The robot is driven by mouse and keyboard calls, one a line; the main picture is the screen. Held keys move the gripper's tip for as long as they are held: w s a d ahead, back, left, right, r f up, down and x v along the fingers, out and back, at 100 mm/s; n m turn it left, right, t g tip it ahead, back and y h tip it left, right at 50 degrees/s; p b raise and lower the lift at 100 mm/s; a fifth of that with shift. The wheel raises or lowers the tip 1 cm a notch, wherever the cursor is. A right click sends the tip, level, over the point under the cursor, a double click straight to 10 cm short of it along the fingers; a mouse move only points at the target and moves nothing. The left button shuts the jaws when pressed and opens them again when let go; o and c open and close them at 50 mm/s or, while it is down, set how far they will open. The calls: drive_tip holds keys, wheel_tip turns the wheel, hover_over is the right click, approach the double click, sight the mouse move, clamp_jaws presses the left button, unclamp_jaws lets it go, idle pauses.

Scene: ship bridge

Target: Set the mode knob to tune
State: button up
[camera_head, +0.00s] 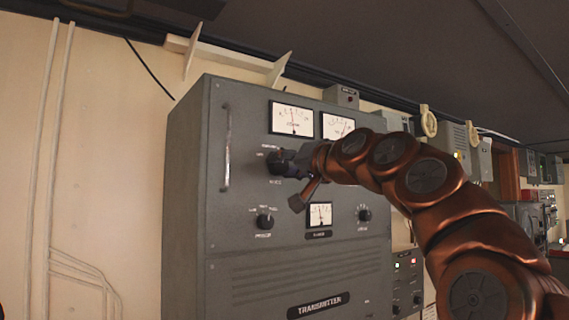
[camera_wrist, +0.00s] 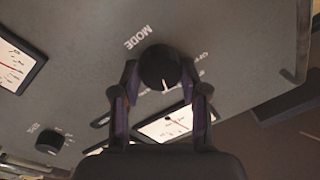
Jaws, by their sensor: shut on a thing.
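The mode knob (camera_wrist: 160,67) is a round black knob with a white pointer line, on the grey transmitter panel (camera_head: 290,265). The word MODE is printed beside it in the wrist view. My gripper (camera_wrist: 160,88) has its two fingers on either side of the knob and is shut on it. In the head view my gripper (camera_head: 285,163) reaches the panel from the right and covers most of the knob. The pointer line shows on the knob's lower right in the wrist view. The position labels are partly hidden by the fingers and too blurred to read fully.
Two meters (camera_head: 292,118) sit above the knob and a small meter (camera_head: 320,215) below it. Two other knobs, one at lower left (camera_head: 264,221) and one at right (camera_head: 365,214), are on the same panel. A vertical handle (camera_head: 227,148) stands out at left.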

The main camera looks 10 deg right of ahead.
idle(0.5)
drive_tip(key=o, duration=1.1)
drive_tip(key=shift+o, duration=0.2)
drive_tip(key=shift+s, duration=0.1)
drive_tip(key=v, duration=1.1)
drive_tip(key=shift+s+d, duration=0.2)
drive_tip(key=shift+s, duration=0.15)
drive_tip(key=shift+a, duration=0.1)
